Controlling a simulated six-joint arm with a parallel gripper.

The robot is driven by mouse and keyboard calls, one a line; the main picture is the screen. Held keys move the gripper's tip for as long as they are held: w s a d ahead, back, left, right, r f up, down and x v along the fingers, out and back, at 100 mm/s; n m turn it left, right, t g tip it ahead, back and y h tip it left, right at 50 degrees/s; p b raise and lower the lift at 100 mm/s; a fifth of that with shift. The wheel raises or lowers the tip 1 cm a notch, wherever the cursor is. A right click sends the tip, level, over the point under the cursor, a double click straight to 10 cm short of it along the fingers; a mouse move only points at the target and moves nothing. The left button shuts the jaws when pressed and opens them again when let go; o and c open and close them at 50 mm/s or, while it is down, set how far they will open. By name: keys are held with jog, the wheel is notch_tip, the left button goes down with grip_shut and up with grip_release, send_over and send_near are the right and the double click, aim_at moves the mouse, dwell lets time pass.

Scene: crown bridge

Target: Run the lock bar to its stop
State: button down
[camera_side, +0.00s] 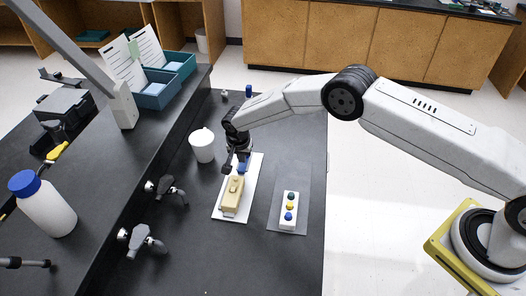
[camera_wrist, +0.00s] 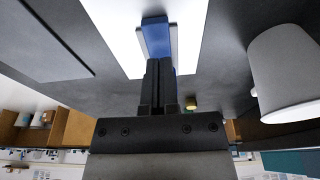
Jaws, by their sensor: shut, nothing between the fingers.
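A tan block-shaped fixture (camera_side: 231,196) sits on a white plate (camera_side: 221,211) on the dark bench in the side view. A blue piece (camera_side: 242,168), perhaps the lock bar, shows at its far end beneath my gripper (camera_side: 241,158). In the wrist view the blue piece (camera_wrist: 157,36) lies between thin grey sides over the white plate. My gripper (camera_wrist: 160,66) is shut and empty, with its fingertips at the near end of the blue piece. I cannot tell whether they touch it. The tan block is not clearly visible in the wrist view.
A white cup (camera_side: 202,147) stands close left of my gripper. A white strip with green, yellow and blue buttons (camera_side: 289,206) lies to the right on a grey mat (camera_side: 277,222). Bench taps (camera_side: 142,241) and a raised ledge are at left. The front bench is clear.

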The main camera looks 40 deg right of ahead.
aim_at(243, 165)
jog(key=shift+r, duration=0.15)
notch_tip(243, 165, up, 7)
dwell(1.2)
jog(key=s+d+r+n+y, duration=0.1)
jog(key=s+d+r+n, duration=0.4)
jog(key=s+d+r, duration=0.55)
jog(key=s+d+r+n, duration=0.1)
jog(key=s+d+n, duration=0.1)
jog(key=s, duration=0.8)
jog(key=s+d+r+n+t, duration=0.1)
jog(key=s+d+r+n, duration=0.1)
jog(key=s, duration=0.9)
jog(key=shift+r+y, duration=0.25)
jog(key=shift+y, duration=0.05)
